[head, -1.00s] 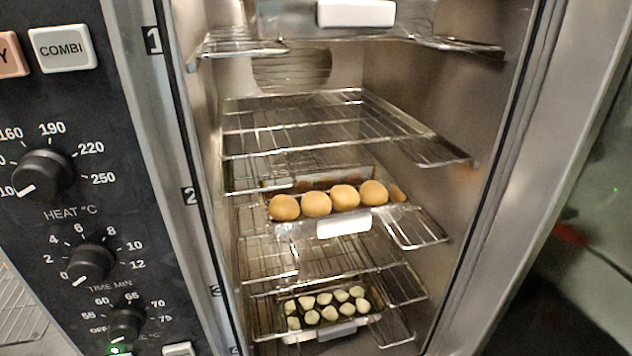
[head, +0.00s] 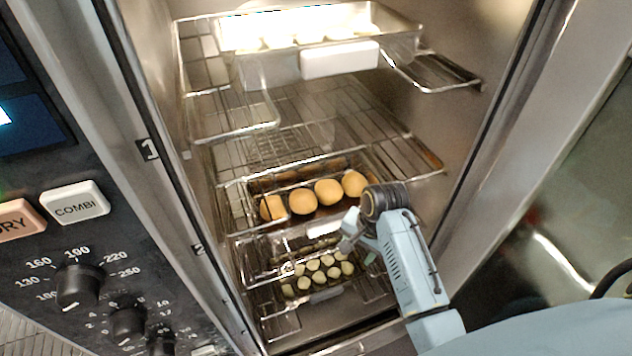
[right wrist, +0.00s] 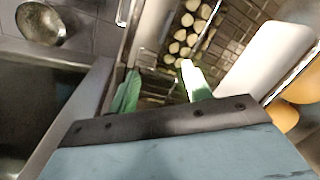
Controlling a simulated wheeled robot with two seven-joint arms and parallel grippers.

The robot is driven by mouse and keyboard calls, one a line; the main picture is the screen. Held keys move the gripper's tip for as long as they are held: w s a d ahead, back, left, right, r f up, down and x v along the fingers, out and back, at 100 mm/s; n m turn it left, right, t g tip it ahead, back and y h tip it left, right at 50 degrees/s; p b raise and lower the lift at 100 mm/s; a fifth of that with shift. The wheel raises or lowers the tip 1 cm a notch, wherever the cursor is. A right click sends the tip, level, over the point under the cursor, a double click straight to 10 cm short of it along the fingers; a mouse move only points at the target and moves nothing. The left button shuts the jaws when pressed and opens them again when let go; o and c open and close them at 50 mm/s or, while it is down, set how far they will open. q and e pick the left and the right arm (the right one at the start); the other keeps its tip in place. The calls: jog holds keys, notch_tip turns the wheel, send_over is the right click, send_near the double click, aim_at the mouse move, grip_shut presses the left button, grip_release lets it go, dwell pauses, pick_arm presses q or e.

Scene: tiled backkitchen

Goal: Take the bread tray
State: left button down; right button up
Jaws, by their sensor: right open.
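The bread tray holds a row of round golden-brown buns (head: 328,191) on a middle rack of the open oven. Its white front handle (head: 324,230) faces me and is partly hidden by my right gripper. My right gripper (head: 352,243) is inside the oven opening, just in front of the tray's right part. In the right wrist view its two green fingers (right wrist: 160,86) are apart with nothing held between them. There the white handle (right wrist: 262,70) lies to the right of both fingers, not between them. Two buns show at that view's right edge. My left gripper is not in view.
Below is a tray of small pale dough pieces (head: 318,272). Above is a metal tray with a white handle (head: 340,60) and pale contents. Wire racks (head: 235,118) and the oven's side walls bound the space. A control panel (head: 60,250) stands left.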

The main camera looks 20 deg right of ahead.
aim_at(330, 218)
jog(key=w+r+m+y, duration=0.1)
jog(key=w+r+m, duration=0.1)
jog(key=r, duration=0.1)
jog(key=w+a+r+m+y, duration=0.1)
jog(key=w+r+m, duration=0.1)
jog(key=w+r, duration=0.1)
jog(key=w+r+m+y+p, duration=0.1)
jog(key=w+r+m, duration=0.1)
jog(key=r, duration=0.3)
jog(key=shift+w+a+r+m+g, duration=0.2)
jog(key=shift+a+m+g, duration=0.1)
jog(key=shift+m, duration=0.1)
jog(key=shift+a+f, duration=0.1)
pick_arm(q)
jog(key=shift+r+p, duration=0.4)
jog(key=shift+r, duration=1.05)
pick_arm(e)
jog(key=shift+d+x, duration=0.15)
jog(key=shift+x, duration=1.6)
jog(key=shift+d+x, duration=0.15)
jog(key=shift+x, duration=1.6)
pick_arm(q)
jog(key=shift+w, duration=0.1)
pick_arm(e)
jog(key=shift+s+f, duration=0.15)
jog(key=shift+f, duration=0.25)
grip_shut()
